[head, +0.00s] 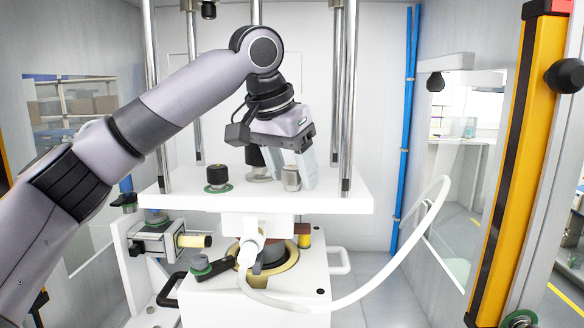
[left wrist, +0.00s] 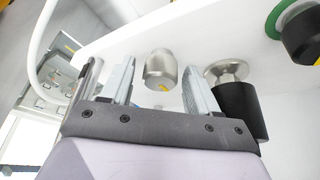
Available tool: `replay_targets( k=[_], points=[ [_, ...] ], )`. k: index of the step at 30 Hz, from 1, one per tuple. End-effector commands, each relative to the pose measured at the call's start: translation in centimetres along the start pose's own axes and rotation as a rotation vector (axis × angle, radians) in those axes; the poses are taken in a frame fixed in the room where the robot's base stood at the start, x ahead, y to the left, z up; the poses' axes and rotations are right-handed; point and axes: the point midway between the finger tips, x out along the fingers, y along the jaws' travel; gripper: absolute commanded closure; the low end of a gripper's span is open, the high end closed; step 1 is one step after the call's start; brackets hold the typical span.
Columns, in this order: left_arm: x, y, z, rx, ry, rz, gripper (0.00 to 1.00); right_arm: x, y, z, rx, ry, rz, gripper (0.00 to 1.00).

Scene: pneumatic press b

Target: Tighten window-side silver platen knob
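The silver platen knob (head: 291,178) stands upright on the white platen (head: 335,200), right of centre. My left gripper (head: 290,172) is above it, pointing down, with its fingers apart and the knob between them. In the left wrist view the silver knob (left wrist: 160,68) shows between the two fingers of my left gripper (left wrist: 158,85), with a visible gap on each side. I cannot tell whether the fingers reach down along its sides. My right gripper is in neither view.
A black knob on a silver base (left wrist: 240,100) stands close beside one finger. A black knob with a green ring (head: 217,178) is farther left. Steel columns (head: 347,100) rise through the platen. A white hose (head: 400,260) loops in front and to the right.

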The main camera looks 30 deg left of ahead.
Motion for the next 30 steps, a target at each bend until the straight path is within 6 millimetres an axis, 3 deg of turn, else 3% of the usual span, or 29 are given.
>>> replay_targets(
  k=[1,4,5,26,27,29,30],
  points=[
    [0.0,-0.01,0.0,0.0,0.0,0.0,0.57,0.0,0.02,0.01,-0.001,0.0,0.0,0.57],
    [-0.01,-0.01,0.0,0.0,0.0,0.0,0.9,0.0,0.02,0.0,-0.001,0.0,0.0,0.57],
    [-0.01,-0.01,0.0,0.0,0.0,0.0,0.94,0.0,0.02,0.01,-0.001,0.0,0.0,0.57],
    [-0.08,-0.01,-0.04,0.13,0.001,0.052,0.94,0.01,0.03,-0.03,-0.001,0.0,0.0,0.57],
    [-0.09,-0.01,-0.04,0.13,0.001,0.052,0.57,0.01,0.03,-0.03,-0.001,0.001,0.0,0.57],
    [-0.08,-0.01,-0.04,0.13,0.001,0.052,0.37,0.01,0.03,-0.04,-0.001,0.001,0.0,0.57],
    [-0.08,-0.01,-0.04,0.13,0.001,0.052,0.37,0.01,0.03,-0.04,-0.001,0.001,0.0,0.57]
  ],
)
